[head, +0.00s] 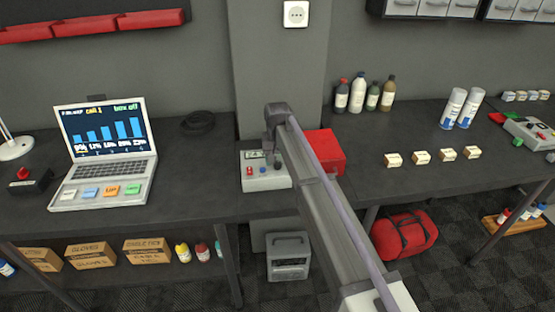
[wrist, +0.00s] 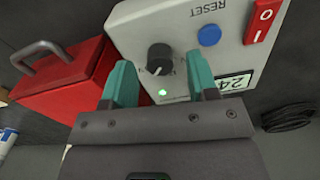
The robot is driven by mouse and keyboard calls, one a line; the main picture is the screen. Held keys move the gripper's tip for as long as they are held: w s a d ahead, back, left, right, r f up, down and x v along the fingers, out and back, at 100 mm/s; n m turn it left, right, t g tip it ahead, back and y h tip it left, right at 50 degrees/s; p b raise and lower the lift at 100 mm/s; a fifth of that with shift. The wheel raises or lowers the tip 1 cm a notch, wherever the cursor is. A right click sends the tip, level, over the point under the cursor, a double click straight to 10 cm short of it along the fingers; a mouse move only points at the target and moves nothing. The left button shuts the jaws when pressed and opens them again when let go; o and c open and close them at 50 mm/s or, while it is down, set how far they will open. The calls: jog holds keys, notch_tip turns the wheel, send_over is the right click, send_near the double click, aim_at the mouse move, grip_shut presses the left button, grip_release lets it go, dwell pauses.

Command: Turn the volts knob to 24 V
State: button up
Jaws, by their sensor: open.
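The grey power supply box (head: 262,182) stands on the bench in the head view, partly hidden by my arm. In the wrist view its panel (wrist: 190,22) carries a black volts knob (wrist: 159,56) with a pale pointer mark. A small display (wrist: 235,82) appears to read 24, and a green light (wrist: 162,93) is lit. A blue RESET button (wrist: 209,36) and a red rocker switch (wrist: 263,20) sit beside the knob. My gripper (wrist: 159,66) is open, its teal fingers on either side of the knob with gaps visible. Its fingertips are hidden in the head view.
A red metal box (head: 325,148) with a handle (wrist: 42,54) stands close beside the power supply. A laptop (head: 100,150) is to the left, with a black coil (head: 198,122) behind. Bottles (head: 357,95) and small boxes (head: 421,157) are to the right.

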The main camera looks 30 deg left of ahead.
aim_at(278, 163)
notch_tip(278, 163, up, 10)
jog(key=p, duration=0.8)
jog(key=shift+f, duration=0.25)
jog(key=s+d+f+m+b, duration=0.1)
jog(key=s+d, duration=0.5)
jog(key=d, duration=1.1)
jog(key=s+d+f+m+b, duration=0.2)
jog(key=s+d, duration=0.5)
jog(key=d, duration=1)
jog(key=s+d+f+m+b, duration=0.2)
jog(key=s+d+f+b, duration=0.2)
jog(key=d, duration=1.3)
jog(key=s, duration=0.3)
jog(key=shift+d, duration=0.35)
